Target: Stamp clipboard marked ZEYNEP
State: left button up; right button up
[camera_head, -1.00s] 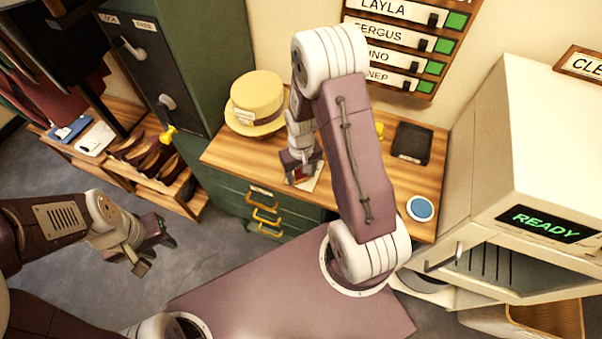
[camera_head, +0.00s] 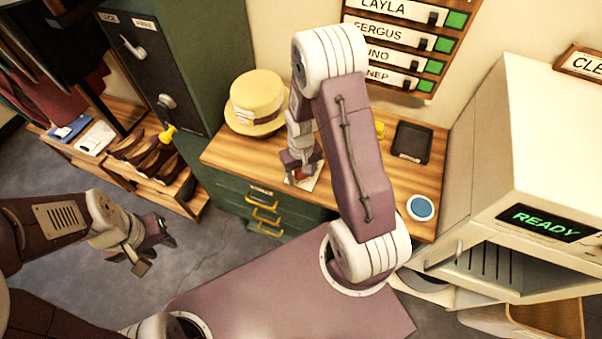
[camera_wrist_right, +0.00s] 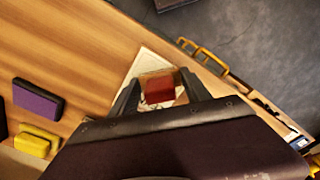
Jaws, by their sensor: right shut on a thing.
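My right gripper (camera_head: 301,172) reaches down over the desk, its wrist partly behind my own arm. In the right wrist view the gripper (camera_wrist_right: 158,92) is shut on a red block-like stamp (camera_wrist_right: 159,88). The stamp is over a white sheet or clipboard (camera_wrist_right: 146,62), which also shows in the head view (camera_head: 309,183). I cannot tell whether the stamp touches the sheet, and no name on it is readable. My left gripper (camera_head: 150,252) hangs over the floor at the left, empty with its fingers apart.
A straw hat (camera_head: 256,103), a black tray (camera_head: 411,142) and a round blue pad (camera_head: 421,208) are on the desk. A purple-black block (camera_wrist_right: 38,101) and a yellow block (camera_wrist_right: 36,140) show in the wrist view. A white machine reading READY (camera_head: 546,222) stands at the right.

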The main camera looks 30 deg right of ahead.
dwell(0.3)
notch_tip(320, 180, up, 7)
jog(key=p, duration=0.6)
jog(key=shift+p, duration=0.35)
